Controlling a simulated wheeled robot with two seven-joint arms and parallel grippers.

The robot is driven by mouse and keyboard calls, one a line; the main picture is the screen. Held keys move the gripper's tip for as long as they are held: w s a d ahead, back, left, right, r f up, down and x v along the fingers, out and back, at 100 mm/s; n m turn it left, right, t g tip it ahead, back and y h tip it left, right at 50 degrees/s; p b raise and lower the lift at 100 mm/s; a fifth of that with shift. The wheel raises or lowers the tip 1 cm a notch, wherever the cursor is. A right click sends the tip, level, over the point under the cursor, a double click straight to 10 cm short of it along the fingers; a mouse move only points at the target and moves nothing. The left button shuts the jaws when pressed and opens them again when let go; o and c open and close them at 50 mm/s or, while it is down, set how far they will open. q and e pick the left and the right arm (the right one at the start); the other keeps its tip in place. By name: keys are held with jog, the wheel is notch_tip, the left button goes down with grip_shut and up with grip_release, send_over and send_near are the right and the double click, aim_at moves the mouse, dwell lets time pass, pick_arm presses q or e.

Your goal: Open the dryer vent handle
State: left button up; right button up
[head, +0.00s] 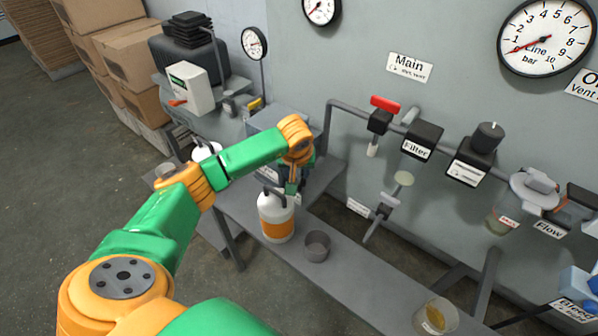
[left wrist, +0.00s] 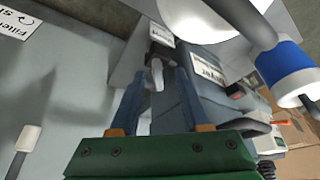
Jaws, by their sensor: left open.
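My left gripper (head: 292,187) is over the bench at the grey box unit (head: 268,122), which its arm partly covers. In the left wrist view the gripper (left wrist: 160,88) is open, its two blue-grey fingers apart and pointing toward a small light-grey lever (left wrist: 157,74) on a dark mount. The lever shows between the fingertips; I cannot tell whether they touch it. A white label (left wrist: 209,68) is on the grey unit beside it, its print too blurred to read surely. In the head view the lever is hidden by my gripper. My right gripper is out of view.
A white bottle with an orange band (head: 276,218) stands close below the gripper, next to a grey cup (head: 317,246). A pipe with a red-handled valve (head: 384,104) and a filter (head: 421,139) runs along the wall panel. Cardboard boxes (head: 125,60) are stacked behind left.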

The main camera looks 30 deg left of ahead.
pick_arm(q)
jog(key=shift+x, duration=0.95)
jog(key=shift+w, duration=0.35)
jog(key=shift+s+r, duration=0.1)
jog(key=shift+s, duration=0.05)
grip_shut()
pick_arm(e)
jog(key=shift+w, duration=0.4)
